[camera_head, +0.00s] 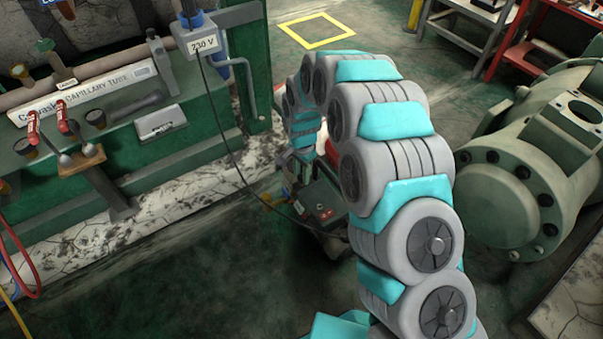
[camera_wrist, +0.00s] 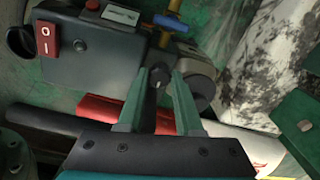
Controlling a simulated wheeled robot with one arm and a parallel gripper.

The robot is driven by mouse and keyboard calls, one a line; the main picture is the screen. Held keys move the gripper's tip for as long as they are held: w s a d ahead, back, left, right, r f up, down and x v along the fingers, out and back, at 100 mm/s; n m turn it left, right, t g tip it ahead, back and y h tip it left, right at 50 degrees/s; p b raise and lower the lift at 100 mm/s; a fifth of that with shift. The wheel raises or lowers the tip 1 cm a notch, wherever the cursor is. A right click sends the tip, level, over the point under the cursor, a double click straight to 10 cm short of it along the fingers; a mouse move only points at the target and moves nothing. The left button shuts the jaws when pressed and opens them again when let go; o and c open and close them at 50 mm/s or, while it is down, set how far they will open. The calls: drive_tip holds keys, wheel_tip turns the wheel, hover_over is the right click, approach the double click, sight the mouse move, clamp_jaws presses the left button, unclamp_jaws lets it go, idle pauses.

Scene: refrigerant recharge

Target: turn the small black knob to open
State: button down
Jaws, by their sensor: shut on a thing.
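The small black knob (camera_wrist: 157,84) shows in the wrist view, below a brass fitting on a grey machine (camera_wrist: 95,62). My gripper (camera_wrist: 160,74) has its two green fingers on either side of the knob and is shut on it. How far the knob is turned cannot be told. In the head view the machine (camera_head: 322,207) stands low on the floor, partly behind my arm. My gripper and the knob cannot be made out there.
On the machine are a red rocker switch (camera_wrist: 46,38) and a blue-handled valve (camera_wrist: 170,23) close above the knob. A red cylinder (camera_wrist: 98,107) lies under my fingers. A green bench (camera_head: 190,100) stands left, a large green compressor (camera_head: 520,175) right. A black cable (camera_head: 228,140) hangs between.

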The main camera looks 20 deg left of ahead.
drive_tip(key=shift+n, duration=0.4)
drive_tip(key=n+p, duration=0.1)
drive_tip(key=n, duration=0.7)
drive_tip(key=n+p, duration=0.1)
drive_tip(key=n, duration=0.4)
drive_tip(key=shift+n, duration=2)
drive_tip(key=c, duration=0.6)
unclamp_jaws()
